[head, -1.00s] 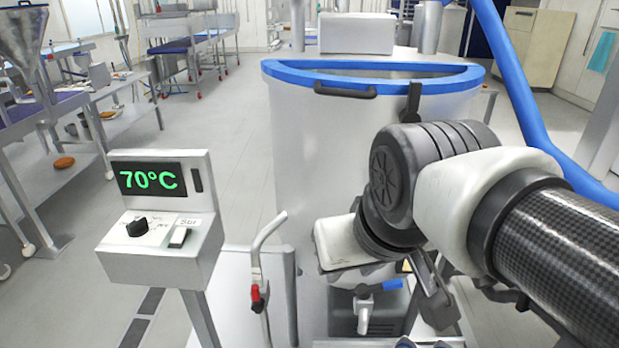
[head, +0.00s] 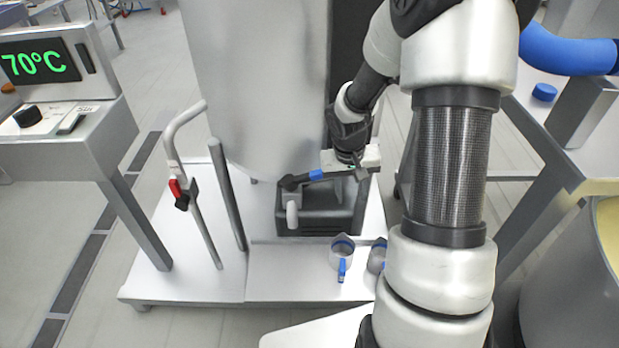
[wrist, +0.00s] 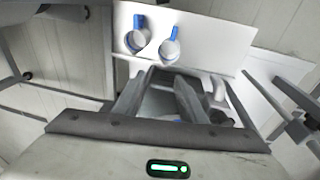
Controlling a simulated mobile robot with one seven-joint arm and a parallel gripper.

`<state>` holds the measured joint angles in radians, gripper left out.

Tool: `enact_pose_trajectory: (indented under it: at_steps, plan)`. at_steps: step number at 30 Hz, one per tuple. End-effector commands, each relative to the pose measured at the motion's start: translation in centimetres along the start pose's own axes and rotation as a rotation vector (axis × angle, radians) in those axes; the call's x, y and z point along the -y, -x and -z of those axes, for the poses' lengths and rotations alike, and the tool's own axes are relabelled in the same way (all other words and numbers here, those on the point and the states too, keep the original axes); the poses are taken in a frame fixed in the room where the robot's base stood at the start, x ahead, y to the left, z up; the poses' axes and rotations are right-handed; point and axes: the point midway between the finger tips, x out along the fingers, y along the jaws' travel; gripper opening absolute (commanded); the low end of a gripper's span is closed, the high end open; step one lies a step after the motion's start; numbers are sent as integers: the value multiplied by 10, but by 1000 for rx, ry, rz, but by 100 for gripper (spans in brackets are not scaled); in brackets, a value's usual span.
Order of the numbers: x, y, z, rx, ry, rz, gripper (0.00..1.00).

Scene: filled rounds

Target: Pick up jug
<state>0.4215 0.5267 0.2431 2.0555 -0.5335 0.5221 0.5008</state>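Two small grey-white jugs with blue rims and blue handles stand on the white platform (head: 272,285) below the tank. In the head view one jug (head: 341,250) is fully visible, and the other jug (head: 376,258) is partly hidden by my arm. Both show in the wrist view, at the left (wrist: 136,40) and just right of it (wrist: 169,50). My gripper (wrist: 162,82) is open and empty, its two dark fingers apart. It is above and behind the jugs, close to the tank's tap. My arm hides part of the gripper in the head view.
The large tank (head: 255,80) stands behind the jugs, with a tap (head: 292,212) and a blue-marked lever (head: 316,174) near my gripper. A bent pipe with a red valve (head: 177,188) rises at left. The 70°C control panel (head: 60,100) is further left. The platform's front is clear.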

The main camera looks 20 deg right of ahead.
Motion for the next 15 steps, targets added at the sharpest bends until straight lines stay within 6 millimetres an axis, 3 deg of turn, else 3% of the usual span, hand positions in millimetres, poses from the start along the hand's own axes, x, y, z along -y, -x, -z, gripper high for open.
enact_pose_trajectory:
  at_steps: [1,3,6,9,15]
  plan:
    - [4,-54,-6,37,-17,22,38]
    - [9,-100,-11,64,-38,50,38]
    - [16,-149,-19,94,-68,86,38]
    - [22,-178,-26,113,-88,111,38]
    - [28,-209,-32,124,-98,127,38]
